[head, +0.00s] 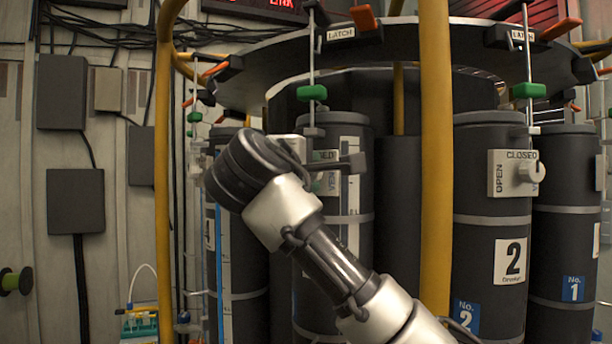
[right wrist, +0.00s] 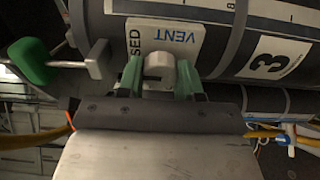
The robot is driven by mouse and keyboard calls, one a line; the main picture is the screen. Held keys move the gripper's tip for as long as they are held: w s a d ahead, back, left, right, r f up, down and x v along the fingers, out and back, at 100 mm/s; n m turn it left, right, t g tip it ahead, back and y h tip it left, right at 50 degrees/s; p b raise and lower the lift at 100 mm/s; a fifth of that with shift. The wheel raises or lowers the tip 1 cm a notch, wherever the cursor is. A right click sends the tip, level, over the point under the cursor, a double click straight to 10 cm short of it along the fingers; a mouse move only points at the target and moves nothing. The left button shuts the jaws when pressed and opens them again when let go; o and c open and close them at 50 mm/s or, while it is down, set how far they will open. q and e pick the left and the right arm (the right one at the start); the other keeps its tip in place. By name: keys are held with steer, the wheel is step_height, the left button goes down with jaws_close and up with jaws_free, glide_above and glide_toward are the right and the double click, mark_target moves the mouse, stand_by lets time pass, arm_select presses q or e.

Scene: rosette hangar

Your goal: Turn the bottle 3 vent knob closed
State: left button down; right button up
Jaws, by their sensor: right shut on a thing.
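Bottle 3, a dark cylinder with a white "3" label (right wrist: 277,58), fills the top of the right wrist view. In the head view bottle 3 (head: 345,124) stands partly behind my right arm. Its white vent plate (right wrist: 151,37) reads VENT and part of CLOSED. The pale vent knob (right wrist: 160,67) sits between the green fingers of my right gripper (right wrist: 159,78), which is shut on it. Which way the knob points is hard to tell. In the head view my wrist hides most of the plate and knob. My left gripper is not in view.
A yellow post (head: 435,200) stands right of my arm, another (head: 163,200) to the left. Bottle 2 (head: 490,270) stands right, its vent knob (head: 531,172) jutting out. A green-handled latch (head: 313,93) hangs above bottle 3. In the wrist view a green handle (right wrist: 32,60) is beside my gripper.

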steer(key=shift+f, duration=0.1)
stand_by(0.3)
steer(key=o, duration=0.9)
steer(key=shift+s, duration=0.15)
steer(key=b+v, duration=0.4)
steer(key=v, duration=0.6)
steer(key=shift+s+a, duration=0.15)
steer(key=shift+s, duration=0.15)
